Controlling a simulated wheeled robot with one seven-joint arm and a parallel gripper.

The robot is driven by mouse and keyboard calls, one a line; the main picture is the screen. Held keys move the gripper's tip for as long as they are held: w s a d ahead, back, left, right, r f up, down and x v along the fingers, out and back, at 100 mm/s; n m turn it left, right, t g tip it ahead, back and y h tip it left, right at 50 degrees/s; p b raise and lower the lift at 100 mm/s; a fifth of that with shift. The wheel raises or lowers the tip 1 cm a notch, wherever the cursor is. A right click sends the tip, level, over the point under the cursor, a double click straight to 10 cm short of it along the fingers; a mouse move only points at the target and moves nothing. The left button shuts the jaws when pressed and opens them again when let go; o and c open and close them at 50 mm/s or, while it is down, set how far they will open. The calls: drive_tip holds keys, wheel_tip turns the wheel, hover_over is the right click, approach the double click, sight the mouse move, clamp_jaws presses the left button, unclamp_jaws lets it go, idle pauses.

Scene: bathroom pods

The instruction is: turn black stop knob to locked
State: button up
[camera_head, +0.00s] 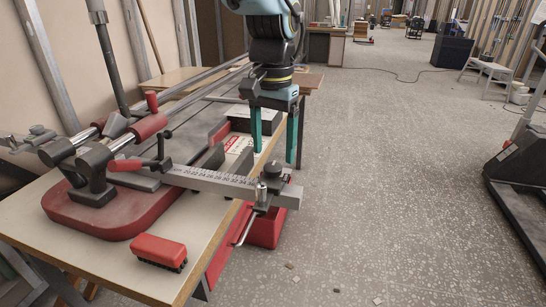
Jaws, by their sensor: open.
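A red-based machine (105,214) with a ruled bar (212,181) stands on a pale-topped workbench (40,235). A dark stop block (272,193) with a silver pin is on the bar's right end. My gripper (273,153) hangs pointing down just above and behind the block. Its two teal fingers are apart, with nothing seen between them. It looks clear of the block, though depth is hard to judge.
A red brush-like block (159,252) lies on the bench's front. A thin rod (245,228) hangs below the stop, near a red bin (265,229). Speckled floor (400,200) right of the bench is mostly open. A dark wheeled frame (515,170) stands at the right edge.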

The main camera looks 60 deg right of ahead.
sight(273, 165)
drive_tip(key=shift+f, duration=1.7)
clamp_jaws()
